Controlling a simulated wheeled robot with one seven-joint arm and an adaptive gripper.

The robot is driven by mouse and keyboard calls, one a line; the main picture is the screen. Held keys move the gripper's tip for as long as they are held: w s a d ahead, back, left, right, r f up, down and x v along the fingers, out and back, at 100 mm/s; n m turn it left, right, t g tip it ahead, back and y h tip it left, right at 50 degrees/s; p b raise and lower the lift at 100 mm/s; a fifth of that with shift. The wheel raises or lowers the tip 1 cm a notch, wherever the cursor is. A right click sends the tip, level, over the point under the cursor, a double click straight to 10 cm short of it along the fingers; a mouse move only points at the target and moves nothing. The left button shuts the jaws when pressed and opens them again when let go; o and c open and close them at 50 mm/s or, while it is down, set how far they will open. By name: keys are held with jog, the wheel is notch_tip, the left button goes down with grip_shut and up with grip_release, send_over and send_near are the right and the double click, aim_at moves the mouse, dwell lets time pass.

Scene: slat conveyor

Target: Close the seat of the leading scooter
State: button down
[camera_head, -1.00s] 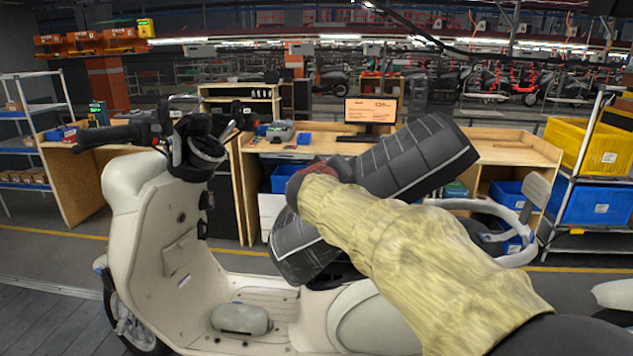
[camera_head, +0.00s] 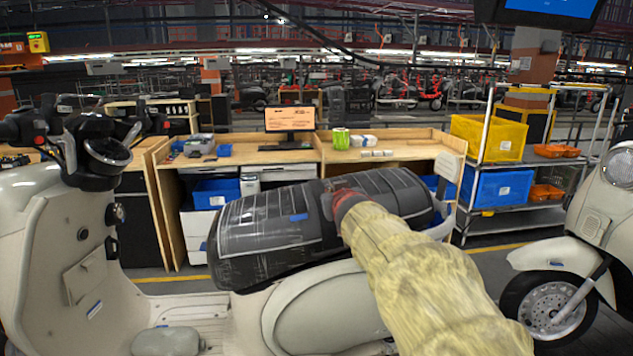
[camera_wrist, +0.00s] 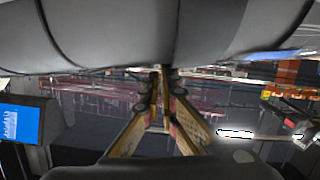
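A cream scooter (camera_head: 310,315) stands in the left and middle of the head view. Its long black seat (camera_head: 265,240) lies low and nearly level along the body, its right end slightly higher. I cannot tell whether it sits flush. My arm, in a yellow sleeve, reaches from the lower right to the middle of the seat. Its red end overlaps the seat there, and the fingers are hidden in the head view. In the wrist view my gripper (camera_wrist: 163,76) has its fingertips together with nothing visible between them, close to the seat's grey surface (camera_wrist: 110,35).
A second cream scooter (camera_head: 605,230) stands at the right, its front wheel near my arm. A wooden workbench (camera_head: 385,158) with a monitor (camera_head: 289,120) is behind the seat. A rack with yellow (camera_head: 490,137) and blue bins (camera_head: 500,187) stands back right.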

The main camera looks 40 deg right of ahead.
jog(key=shift+s+d+f+m, duration=0.1)
jog(key=shift+s+d+f, duration=0.15)
jog(key=shift+f, duration=0.3)
jog(key=shift+s+d+f+m, duration=0.1)
jog(key=shift+d+f, duration=0.2)
jog(key=shift+f, duration=0.25)
jog(key=shift+s+d+f+m, duration=0.1)
jog(key=shift+s+d+f, duration=0.15)
jog(key=shift+f, duration=0.4)
jog(key=r+p, duration=0.2)
jog(key=r, duration=0.1)
jog(key=r+p, duration=0.1)
jog(key=r, duration=0.1)
jog(key=shift+a+r, duration=0.25)
jog(key=shift+a, duration=0.05)
jog(key=p+v, duration=0.4)
jog(key=v, duration=0.5)
jog(key=shift+s, duration=0.2)
jog(key=shift+a, duration=0.1)
